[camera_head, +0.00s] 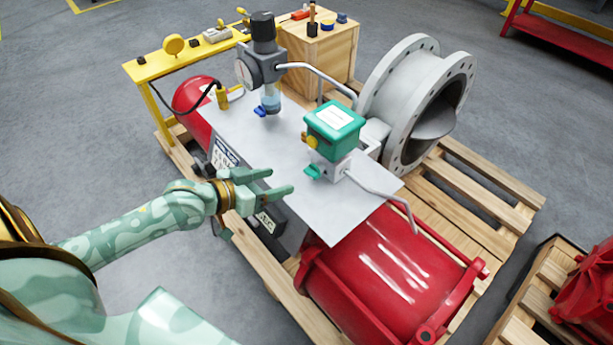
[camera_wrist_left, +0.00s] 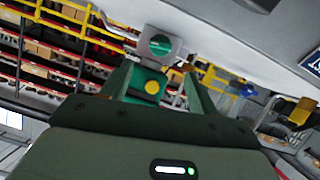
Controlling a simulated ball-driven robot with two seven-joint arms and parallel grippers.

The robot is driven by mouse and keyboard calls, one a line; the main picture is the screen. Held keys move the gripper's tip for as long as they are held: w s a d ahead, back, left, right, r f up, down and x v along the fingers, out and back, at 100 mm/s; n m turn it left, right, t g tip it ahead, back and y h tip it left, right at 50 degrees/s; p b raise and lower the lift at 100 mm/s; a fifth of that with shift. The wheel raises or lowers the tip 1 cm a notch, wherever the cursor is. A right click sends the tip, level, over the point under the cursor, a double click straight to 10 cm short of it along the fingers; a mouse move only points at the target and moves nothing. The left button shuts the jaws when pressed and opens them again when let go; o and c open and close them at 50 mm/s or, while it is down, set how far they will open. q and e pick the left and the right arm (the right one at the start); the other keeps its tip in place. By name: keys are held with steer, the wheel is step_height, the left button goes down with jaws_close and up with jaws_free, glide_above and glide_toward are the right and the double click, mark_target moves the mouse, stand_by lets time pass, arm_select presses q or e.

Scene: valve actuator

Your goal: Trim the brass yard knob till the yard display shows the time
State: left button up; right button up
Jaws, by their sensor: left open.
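The brass knob (camera_head: 311,142) sits on the near left side of a green box (camera_head: 336,128) that stands on a grey block on the bench plate. In the left wrist view the brass knob (camera_wrist_left: 152,87) shows as a yellow disc on the green box, in the gap between my fingers. A round green knob (camera_wrist_left: 160,45) on the grey block lies beyond. My left gripper (camera_head: 282,181) is open and empty, below and left of the brass knob and apart from it. I cannot pick out a yard display showing a time. My right gripper is not in view.
A grey regulator with a gauge (camera_head: 243,74) stands behind on the plate (camera_head: 237,125). Bent grey pipes run beside the green box. A large flanged pipe (camera_head: 417,95) and a red cylinder (camera_head: 385,280) flank the plate. A yellow bench (camera_head: 190,58) stands behind.

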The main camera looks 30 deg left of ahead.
mark_target(309, 173)
arm_select(q)
steer(key=b+x, duration=0.1)
steer(key=x, duration=0.2)
steer(key=b+x, duration=0.1)
steer(key=x, duration=0.1)
steer(key=b+x, duration=0.1)
steer(key=x, duration=0.2)
steer(key=shift+w+d+f, duration=0.1)
steer(key=shift+w+f, duration=0.15)
steer(key=shift+f, duration=0.15)
steer(key=shift+w+d, duration=0.15)
steer(key=shift+w, duration=0.15)
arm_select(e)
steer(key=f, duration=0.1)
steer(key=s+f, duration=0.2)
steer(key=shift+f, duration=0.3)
